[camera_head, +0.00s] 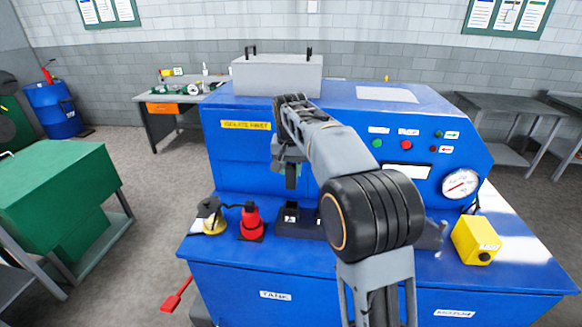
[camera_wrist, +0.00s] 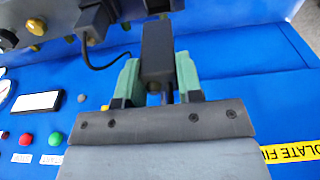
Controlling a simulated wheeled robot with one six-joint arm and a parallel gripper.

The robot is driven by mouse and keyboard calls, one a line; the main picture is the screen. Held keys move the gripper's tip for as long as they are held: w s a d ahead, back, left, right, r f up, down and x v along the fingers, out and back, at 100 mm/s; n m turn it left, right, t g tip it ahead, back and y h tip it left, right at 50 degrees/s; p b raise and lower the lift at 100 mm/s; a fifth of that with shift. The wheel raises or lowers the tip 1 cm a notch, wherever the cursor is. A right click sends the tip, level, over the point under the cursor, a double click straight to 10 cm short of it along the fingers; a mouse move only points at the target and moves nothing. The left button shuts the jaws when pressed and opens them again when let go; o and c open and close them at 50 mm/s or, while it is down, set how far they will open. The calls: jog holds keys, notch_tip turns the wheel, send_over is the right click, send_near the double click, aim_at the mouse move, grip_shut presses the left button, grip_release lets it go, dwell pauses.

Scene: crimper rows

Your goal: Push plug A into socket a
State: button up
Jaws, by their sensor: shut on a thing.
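My gripper (camera_wrist: 158,85) is shut on a black block-shaped plug (camera_wrist: 157,45), held between its two green fingers. In the head view my gripper (camera_head: 290,160) hangs above the blue bench, with the dark plug (camera_head: 291,180) pointing down. A dark socket block (camera_head: 291,220) with a small white label stands on the bench below it, apart from the plug. More of the dark socket row is partly hidden behind my arm. I cannot read the letter on the plug or the socket labels, so I cannot tell which is A or a.
A red cone-shaped item (camera_head: 250,222) and a yellow-and-black item (camera_head: 212,218) with a black cable stand left of the sockets. A yellow box (camera_head: 476,240) and a gauge (camera_head: 460,184) are at the right. The blue panel (camera_head: 235,150) rises behind.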

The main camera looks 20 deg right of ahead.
aim_at(291, 188)
jog(key=shift+f+b, duration=2.05)
jog(key=shift+f, duration=0.8)
jog(key=shift+p, duration=0.5)
jog(key=shift+f+b, duration=1.15)
jog(key=shift+f, duration=0.55)
jog(key=o, duration=1.1)
jog(key=shift+r, duration=0.15)
jog(key=r, duration=0.4)
jog(key=s+r, duration=0.1)
jog(key=r, duration=0.8)
jog(key=shift+s+a+r+p, duration=0.25)
jog(key=shift+s+a+p, duration=0.05)
jog(key=shift+s+a, duration=0.1)
